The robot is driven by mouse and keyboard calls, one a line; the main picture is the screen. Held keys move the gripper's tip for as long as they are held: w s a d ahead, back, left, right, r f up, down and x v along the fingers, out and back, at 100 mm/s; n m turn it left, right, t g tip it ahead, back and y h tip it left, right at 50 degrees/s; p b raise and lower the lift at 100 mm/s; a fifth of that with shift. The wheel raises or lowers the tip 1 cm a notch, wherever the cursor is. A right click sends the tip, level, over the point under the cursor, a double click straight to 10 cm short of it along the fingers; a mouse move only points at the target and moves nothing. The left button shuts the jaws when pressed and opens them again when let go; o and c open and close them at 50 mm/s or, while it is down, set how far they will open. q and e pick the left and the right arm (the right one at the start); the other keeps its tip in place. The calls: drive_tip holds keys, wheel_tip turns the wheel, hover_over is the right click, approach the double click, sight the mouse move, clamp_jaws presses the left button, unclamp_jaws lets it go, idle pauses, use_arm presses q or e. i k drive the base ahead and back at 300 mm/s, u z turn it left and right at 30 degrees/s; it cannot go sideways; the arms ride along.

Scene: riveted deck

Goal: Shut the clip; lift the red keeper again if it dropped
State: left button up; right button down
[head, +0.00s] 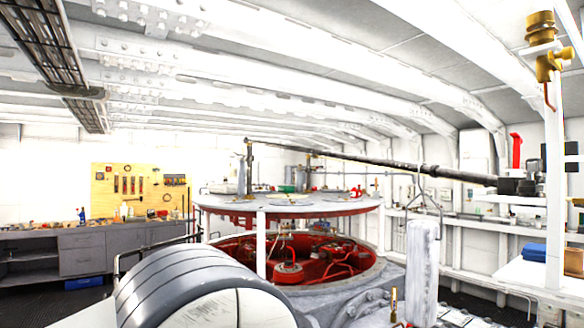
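A long dark pole (400,163) slopes down from the middle of the room to a dark block-like fitting (516,186) by the white post at the right. This fitting may be the clip; it is too small to tell whether it is open or shut. A red upright piece (516,152) with a bent top stands just above the fitting and may be the red keeper. It looks raised, not hanging down. Neither of my grippers shows in the head view.
A brass valve (541,62) tops the white post (554,200). A grey cylinder (422,270) hangs from a hook near the middle. A round white-topped table (285,203) stands over red machinery (290,262). A large grey drum (190,290) fills the lower left. A workbench (85,252) lines the left wall.

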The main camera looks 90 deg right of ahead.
sight(532, 167)
drive_tip(key=i, duration=0.35)
drive_tip(key=z, duration=2.9)
